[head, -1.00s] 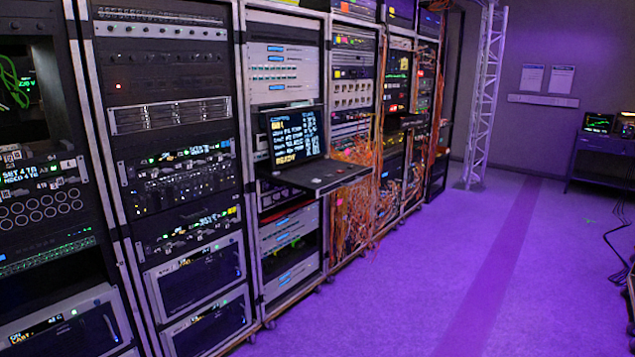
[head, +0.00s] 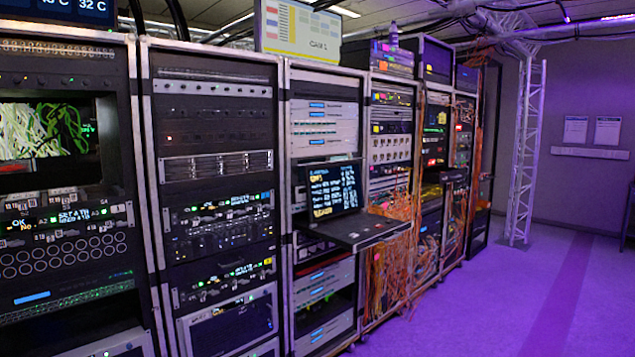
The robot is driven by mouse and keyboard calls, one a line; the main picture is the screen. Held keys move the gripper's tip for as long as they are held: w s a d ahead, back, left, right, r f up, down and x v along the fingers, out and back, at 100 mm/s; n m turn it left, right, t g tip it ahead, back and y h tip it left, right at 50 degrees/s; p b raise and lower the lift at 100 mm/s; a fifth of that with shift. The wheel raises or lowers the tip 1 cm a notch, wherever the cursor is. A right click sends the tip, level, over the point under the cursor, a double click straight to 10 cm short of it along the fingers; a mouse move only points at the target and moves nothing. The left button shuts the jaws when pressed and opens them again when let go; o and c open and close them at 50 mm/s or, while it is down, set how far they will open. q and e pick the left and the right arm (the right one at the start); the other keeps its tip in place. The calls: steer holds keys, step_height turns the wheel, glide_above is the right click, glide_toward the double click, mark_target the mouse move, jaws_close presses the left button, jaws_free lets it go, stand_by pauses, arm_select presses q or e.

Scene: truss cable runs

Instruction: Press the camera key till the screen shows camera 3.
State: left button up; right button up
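A light screen (head: 299,30) on top of the racks shows colored blocks and a small label that seems to read "CAM 1". A pull-out console with a lit text display (head: 333,190) sits in the third rack, above a dark shelf (head: 362,230) that sticks out toward the aisle. I cannot make out which key is the camera key. Neither of my grippers is in view.
A row of tall equipment racks (head: 146,190) runs from the left toward the back. Orange cables (head: 388,270) hang along the farther racks. A white truss (head: 527,150) stands at the back. The purple floor (head: 480,310) at the right is clear.

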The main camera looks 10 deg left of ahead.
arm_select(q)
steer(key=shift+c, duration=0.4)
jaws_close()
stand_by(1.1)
